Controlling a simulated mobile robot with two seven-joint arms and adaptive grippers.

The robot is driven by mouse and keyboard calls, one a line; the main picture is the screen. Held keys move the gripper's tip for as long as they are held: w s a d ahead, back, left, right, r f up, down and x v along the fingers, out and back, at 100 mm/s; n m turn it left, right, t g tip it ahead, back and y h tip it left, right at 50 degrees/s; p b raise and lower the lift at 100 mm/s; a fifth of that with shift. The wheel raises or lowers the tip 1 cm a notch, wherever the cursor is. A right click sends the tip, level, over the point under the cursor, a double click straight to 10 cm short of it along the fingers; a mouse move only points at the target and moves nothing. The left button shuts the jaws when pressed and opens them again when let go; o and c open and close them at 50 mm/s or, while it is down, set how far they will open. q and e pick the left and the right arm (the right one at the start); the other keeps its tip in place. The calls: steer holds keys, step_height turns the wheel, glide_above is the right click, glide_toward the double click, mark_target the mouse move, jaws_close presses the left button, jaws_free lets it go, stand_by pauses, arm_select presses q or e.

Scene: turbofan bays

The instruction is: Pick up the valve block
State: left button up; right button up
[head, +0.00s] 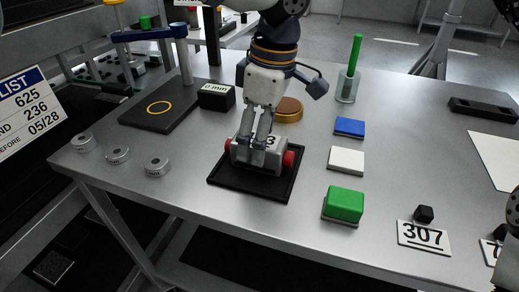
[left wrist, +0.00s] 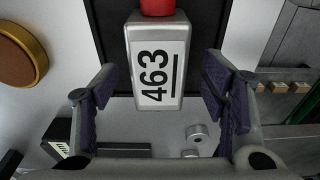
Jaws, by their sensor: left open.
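The valve block (head: 272,158) is a grey block with red round ends, sitting in a shallow black tray (head: 228,186) on the bench. In the left wrist view the valve block (left wrist: 172,88) shows the number 463 on its top face, with one red end at the top edge. My left gripper (head: 256,142) comes down from above and is at the block in the head view. In the left wrist view its open fingers stand apart on either side of the label's near end. Contact cannot be made out. Only a dark piece, perhaps of my right gripper, shows at the right edge.
A bronze disc (head: 289,110) and a black box (head: 216,97) stand behind the block. Blue (head: 350,127), white (head: 347,160) and green (head: 345,203) pieces stand to the right. Three small metal discs (head: 118,154) lie left. A cup (head: 347,87) holds a green rod.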

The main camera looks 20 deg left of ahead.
arm_select(q)
step_height(320, 180, down, 3)
steer(key=shift+a+r, duration=0.15)
steer(key=shift+w+r, duration=0.1)
jaws_close()
